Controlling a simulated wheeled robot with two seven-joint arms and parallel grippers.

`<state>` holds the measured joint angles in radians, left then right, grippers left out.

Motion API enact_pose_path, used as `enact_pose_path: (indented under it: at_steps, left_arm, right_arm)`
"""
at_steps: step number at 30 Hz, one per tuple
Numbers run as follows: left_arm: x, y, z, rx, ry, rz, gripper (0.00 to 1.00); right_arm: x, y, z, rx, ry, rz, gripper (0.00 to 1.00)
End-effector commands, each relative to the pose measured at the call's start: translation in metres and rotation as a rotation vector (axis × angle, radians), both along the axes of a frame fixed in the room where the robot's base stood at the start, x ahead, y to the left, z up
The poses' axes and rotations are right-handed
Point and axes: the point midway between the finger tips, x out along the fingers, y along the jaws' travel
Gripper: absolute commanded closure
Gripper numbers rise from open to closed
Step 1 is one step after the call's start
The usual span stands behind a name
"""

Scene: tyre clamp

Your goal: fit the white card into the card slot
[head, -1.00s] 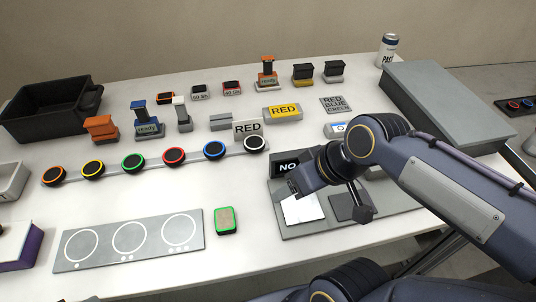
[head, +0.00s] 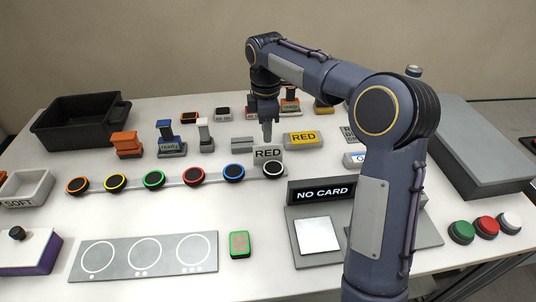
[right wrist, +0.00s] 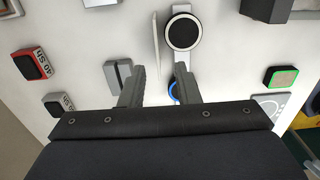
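A white card (head: 268,154) printed RED stands upright at the middle of the table, behind the white-ringed button. In the right wrist view the card (right wrist: 155,42) shows as a thin edge. A grey block (head: 242,144) with a groove, which looks like the card slot, stands just behind and left of it; the groove shows in the wrist view (right wrist: 118,75). My right gripper (head: 267,131) points down over the card area. Its fingers (right wrist: 159,70) are apart with nothing gripped. My left gripper is out of view.
A grey base with a NO CARD display (head: 321,192) and a white square (head: 317,235) is at the right, partly behind my right arm. A row of ringed buttons (head: 195,176) runs in front of the card. A yellow RED block (head: 302,139) stands close at right.

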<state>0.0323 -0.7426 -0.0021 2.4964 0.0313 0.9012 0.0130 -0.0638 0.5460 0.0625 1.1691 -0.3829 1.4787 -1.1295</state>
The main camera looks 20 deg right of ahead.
Motion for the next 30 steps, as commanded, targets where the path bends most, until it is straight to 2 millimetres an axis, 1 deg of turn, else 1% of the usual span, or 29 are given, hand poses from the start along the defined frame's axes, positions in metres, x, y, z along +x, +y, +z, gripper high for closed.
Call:
enact_pose_path:
  at_steps: [1, 7, 13, 17, 23, 26, 30]
  left_arm:
    - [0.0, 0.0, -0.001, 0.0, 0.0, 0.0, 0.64]
    - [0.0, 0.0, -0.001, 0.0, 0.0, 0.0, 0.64]
    - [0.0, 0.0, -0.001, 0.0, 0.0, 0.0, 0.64]
    - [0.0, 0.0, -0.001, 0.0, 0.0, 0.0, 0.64]
    - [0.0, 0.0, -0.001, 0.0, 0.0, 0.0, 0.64]
    - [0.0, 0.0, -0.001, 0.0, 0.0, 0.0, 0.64]
    - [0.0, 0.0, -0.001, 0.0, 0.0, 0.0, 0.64]
  right_arm:
    - [-0.001, -0.001, -0.008, 0.0, 0.002, -0.001, 0.71]
    - [0.0, -0.003, -0.031, 0.001, 0.003, -0.003, 0.71]
    - [0.001, -0.006, -0.06, 0.001, 0.003, -0.004, 0.71]
    - [0.002, -0.005, -0.069, 0.001, 0.001, -0.004, 0.71]
    - [0.002, -0.005, -0.069, 0.002, -0.001, -0.004, 0.71]
    - [0.002, -0.005, -0.069, 0.002, -0.001, -0.004, 0.81]
    - [0.002, -0.005, -0.069, 0.002, -0.001, -0.004, 1.0]
